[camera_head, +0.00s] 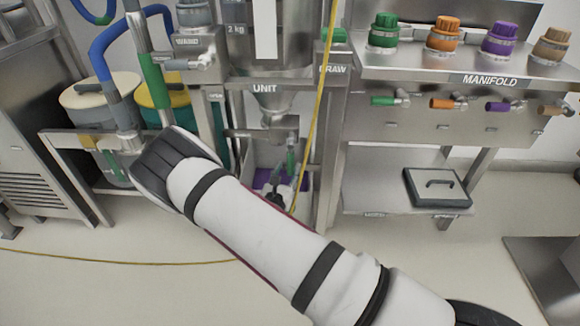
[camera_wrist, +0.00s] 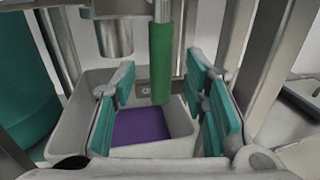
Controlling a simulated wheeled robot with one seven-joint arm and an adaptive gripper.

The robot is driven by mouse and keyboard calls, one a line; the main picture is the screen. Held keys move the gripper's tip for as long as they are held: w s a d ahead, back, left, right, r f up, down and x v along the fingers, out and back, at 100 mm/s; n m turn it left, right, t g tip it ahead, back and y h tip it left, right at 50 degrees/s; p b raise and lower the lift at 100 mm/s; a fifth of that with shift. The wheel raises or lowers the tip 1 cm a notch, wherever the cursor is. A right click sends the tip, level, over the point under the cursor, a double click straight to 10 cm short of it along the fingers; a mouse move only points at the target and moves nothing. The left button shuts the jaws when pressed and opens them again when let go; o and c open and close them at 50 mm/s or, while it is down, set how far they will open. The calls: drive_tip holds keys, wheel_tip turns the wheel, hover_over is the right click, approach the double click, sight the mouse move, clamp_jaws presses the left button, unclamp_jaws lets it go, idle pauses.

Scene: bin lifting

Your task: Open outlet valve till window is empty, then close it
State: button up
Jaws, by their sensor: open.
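The unit (camera_head: 258,72) is a steel hopper with a tall white strip (camera_head: 265,28), perhaps its window, cut off by the top edge. I cannot tell its fill level. The outlet valve's green handle (camera_head: 291,163) hangs down below the cone; it also shows in the wrist view (camera_wrist: 161,62). My gripper (camera_head: 278,190) is low under the unit, partly hidden. In the wrist view its teal-padded fingers (camera_wrist: 162,80) are open, with the handle between them in the picture. Contact is not visible. A grey bin (camera_wrist: 70,130) holding purple material (camera_wrist: 140,130) stands below the metal spout (camera_wrist: 115,38).
Steel frame posts (camera_wrist: 278,55) flank the bin. A manifold (camera_head: 470,110) with coloured caps and valve handles is at the right, above a shelf with a lidded tray (camera_head: 437,188). Drums (camera_head: 105,100) and a blue hose (camera_head: 103,62) are at the left. A yellow cable (camera_head: 318,100) crosses the unit's front.

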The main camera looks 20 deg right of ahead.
sight(289, 165)
drive_tip(key=shift+b+x, duration=0.5)
drive_tip(key=shift+x, duration=1.65)
clamp_jaws()
